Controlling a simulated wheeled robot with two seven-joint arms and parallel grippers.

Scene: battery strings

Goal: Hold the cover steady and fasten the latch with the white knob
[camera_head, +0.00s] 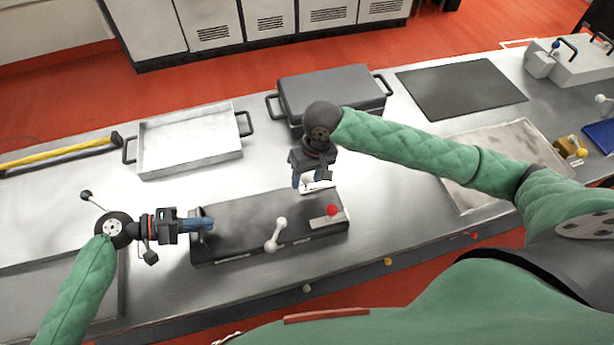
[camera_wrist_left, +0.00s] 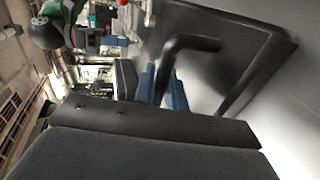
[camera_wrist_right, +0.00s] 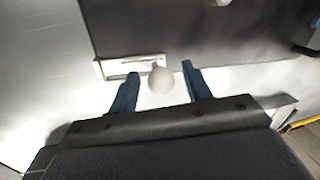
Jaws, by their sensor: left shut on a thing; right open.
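The cover (camera_head: 250,225) is a long dark box lid on the steel bench, also in the left wrist view (camera_wrist_left: 225,75). My left gripper (camera_head: 207,224) is shut on the black handle (camera_wrist_left: 185,48) at its left end. My right gripper (camera_head: 313,184) is over the far right edge of the cover, fingers pointing down. In the right wrist view, its open blue fingers (camera_wrist_right: 162,88) stand either side of a round white knob (camera_wrist_right: 161,80) on a pale latch plate (camera_wrist_right: 115,66). I cannot tell whether a finger touches the knob. The gripper partly hides this latch in the head view.
On the cover are a red knob (camera_head: 332,210) on a plate and a white double-ended lever (camera_head: 276,235). Behind are a metal tray (camera_head: 190,145) and a grey lidded box (camera_head: 345,88). A yellow-handled bar (camera_head: 60,153) lies far left. Bench surface between them is clear.

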